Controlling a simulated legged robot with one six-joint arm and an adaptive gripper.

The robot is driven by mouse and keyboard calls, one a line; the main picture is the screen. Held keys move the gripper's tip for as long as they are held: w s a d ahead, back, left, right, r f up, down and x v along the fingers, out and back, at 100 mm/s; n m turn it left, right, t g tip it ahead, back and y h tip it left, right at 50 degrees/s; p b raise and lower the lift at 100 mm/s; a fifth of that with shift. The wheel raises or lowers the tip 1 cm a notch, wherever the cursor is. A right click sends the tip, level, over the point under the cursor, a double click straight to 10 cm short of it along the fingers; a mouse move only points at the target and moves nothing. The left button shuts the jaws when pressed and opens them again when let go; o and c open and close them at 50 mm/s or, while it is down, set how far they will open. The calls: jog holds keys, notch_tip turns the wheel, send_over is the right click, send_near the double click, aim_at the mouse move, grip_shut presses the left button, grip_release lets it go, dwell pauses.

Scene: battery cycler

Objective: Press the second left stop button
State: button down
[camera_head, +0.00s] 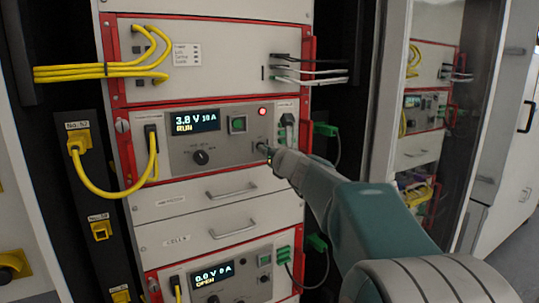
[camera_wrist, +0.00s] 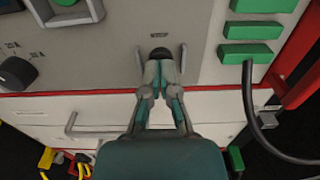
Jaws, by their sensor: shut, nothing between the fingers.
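My gripper (camera_head: 266,149) is shut and empty, with its tips at the lower right of the front panel of the upper cycler unit (camera_head: 225,150). In the wrist view, the closed fingertips (camera_wrist: 161,66) are right at a small dark round button (camera_wrist: 160,53) under a small label too blurred to read. The fingers cover its lower part. I cannot tell whether they touch it or whether it is pushed in. The unit's display (camera_head: 194,122) reads 3.0 V, 10 A and RUN. A red round light (camera_head: 262,111) shows at its upper right.
Two small upright brackets flank the button, including a left one (camera_wrist: 141,60). A green square button (camera_head: 238,124) and a black knob (camera_head: 201,157) share the panel. Green connectors (camera_wrist: 250,30) and a black cable (camera_wrist: 250,105) are at right. A lower unit's display (camera_head: 213,274) reads OPEN.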

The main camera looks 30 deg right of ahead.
jog(key=shift+w, duration=0.15)
jog(key=shift+w+a+r, duration=0.1)
jog(key=shift+w+r, duration=0.05)
jog(key=shift+w, duration=0.45)
